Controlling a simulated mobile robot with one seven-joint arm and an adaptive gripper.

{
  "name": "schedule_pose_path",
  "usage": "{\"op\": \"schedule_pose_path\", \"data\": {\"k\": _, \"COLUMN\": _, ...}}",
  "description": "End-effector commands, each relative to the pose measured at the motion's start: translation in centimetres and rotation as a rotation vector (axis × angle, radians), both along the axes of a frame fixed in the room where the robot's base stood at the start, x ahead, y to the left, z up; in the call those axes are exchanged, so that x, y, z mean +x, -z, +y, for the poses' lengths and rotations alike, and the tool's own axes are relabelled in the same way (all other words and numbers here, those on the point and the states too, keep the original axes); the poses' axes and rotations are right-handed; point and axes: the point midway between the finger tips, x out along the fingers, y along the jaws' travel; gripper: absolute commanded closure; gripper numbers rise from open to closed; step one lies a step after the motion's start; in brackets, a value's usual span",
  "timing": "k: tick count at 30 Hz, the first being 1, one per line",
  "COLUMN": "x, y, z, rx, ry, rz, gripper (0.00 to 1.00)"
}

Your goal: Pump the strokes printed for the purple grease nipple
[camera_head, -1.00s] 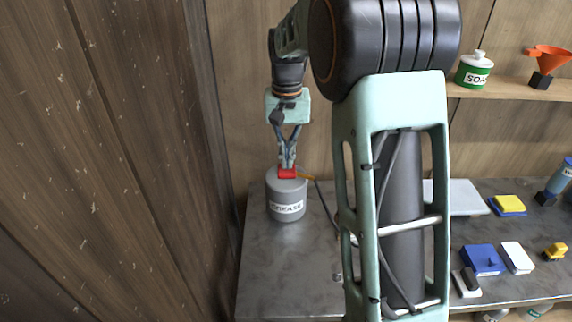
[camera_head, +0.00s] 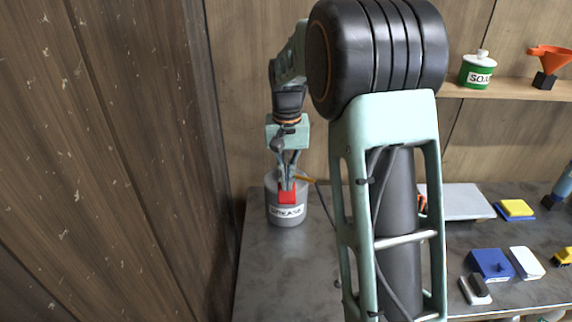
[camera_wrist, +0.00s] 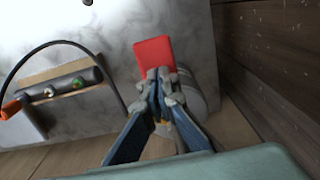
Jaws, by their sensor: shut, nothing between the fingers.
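The grey grease pot (camera_head: 287,216), labelled GREASE, stands at the left end of the metal bench. Its red pump handle (camera_head: 287,197) is low in front of the pot; it also shows as a red block in the wrist view (camera_wrist: 153,52). My gripper (camera_head: 287,183) is shut and empty, its fingertips at the red handle, seemingly touching it from above; the tips also show in the wrist view (camera_wrist: 160,76). A dark cylinder (camera_wrist: 60,86) with small green and red nipples lies on a wooden stand. I cannot make out a purple nipple or printed stroke numbers.
A dark hose (camera_wrist: 35,52) runs from the pot to an orange-ended piece (camera_wrist: 12,108). The plank wall (camera_head: 120,150) is close on the left. Blue box (camera_head: 490,264), yellow block (camera_head: 515,208) and pale plate (camera_head: 465,202) lie at right. My arm hides the bench's middle.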

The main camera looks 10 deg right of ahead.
Motion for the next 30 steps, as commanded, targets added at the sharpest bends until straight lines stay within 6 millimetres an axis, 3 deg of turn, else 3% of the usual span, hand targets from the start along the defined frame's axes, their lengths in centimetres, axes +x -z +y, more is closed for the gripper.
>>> {"op": "schedule_pose_path", "data": {"k": 18, "x": 0.0, "y": -8.1, "z": 0.0, "rx": 0.000, "ry": 0.000, "rz": 0.000, "gripper": 1.00}}
{"op": "schedule_pose_path", "data": {"k": 30, "x": 0.0, "y": -8.5, "z": 0.0, "rx": 0.000, "ry": 0.000, "rz": 0.000, "gripper": 1.00}}
